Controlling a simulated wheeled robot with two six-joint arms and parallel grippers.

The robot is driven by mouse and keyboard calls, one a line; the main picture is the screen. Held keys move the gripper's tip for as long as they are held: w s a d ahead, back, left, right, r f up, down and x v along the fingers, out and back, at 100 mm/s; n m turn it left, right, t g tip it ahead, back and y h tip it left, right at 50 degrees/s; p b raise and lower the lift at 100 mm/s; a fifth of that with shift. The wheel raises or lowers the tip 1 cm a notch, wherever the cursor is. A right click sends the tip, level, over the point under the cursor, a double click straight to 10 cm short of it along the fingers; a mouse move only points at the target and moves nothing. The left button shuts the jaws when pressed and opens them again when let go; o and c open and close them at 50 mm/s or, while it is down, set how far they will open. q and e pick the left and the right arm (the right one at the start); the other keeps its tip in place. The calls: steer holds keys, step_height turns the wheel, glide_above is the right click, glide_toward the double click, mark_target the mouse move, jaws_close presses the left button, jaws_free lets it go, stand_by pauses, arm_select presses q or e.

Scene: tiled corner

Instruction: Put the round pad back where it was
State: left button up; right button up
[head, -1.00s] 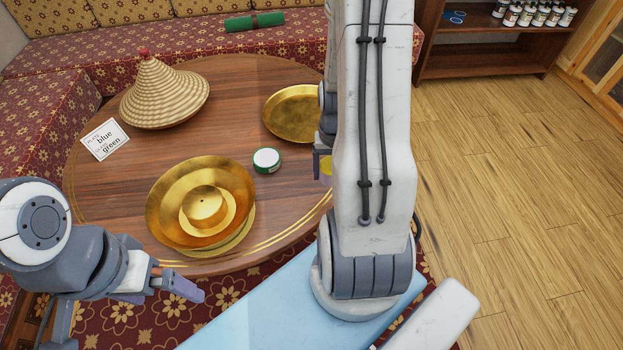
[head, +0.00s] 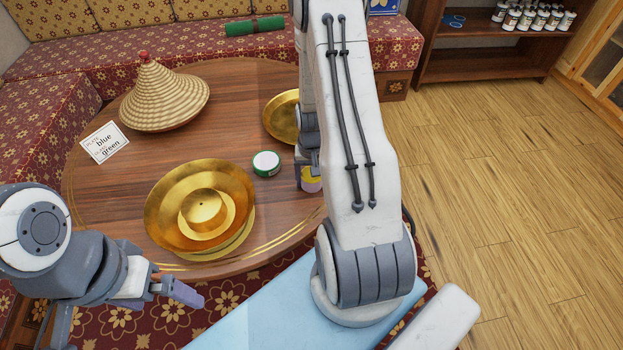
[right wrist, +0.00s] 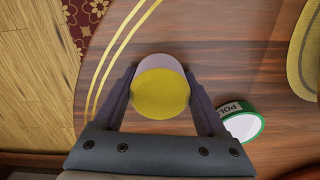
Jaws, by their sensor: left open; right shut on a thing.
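My right gripper (head: 311,182) is shut on a round pad with a yellow face and a pale pinkish part beside it (right wrist: 162,92). In the right wrist view its fingers (right wrist: 160,95) grip the pad from both sides over the wooden table. In the head view only a small part of the pad (head: 312,173) shows, since my arm hides the rest. I cannot tell whether it touches the table. My left gripper (head: 178,288) is open and empty, low in front of the table's near edge.
On the round table (head: 240,95) stand stacked brass dishes (head: 160,225), a white-lidded green tin (head: 266,163) close to the pad, a brass plate (head: 281,115), a woven cone lid (head: 160,98) and a written card (head: 106,142). A shelf (head: 480,65) holds jars and blue discs.

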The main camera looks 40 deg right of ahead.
steer(key=shift+f, duration=0.15)
steer(key=o, duration=1.2)
steer(key=shift+o, duration=0.2)
steer(key=shift+r, duration=0.2)
step_height(320, 180, up, 12)
steer(key=shift+p, duration=0.75)
steer(key=shift+f, duration=0.1)
step_height(320, 180, down, 13)
steer(key=shift+r+b, duration=0.1)
steer(key=shift+b, duration=0.9)
step_height(320, 180, up, 3)
steer(key=shift+r+p, duration=0.1)
steer(key=shift+p, duration=0.3)
steer(key=shift+r, duration=0.5)
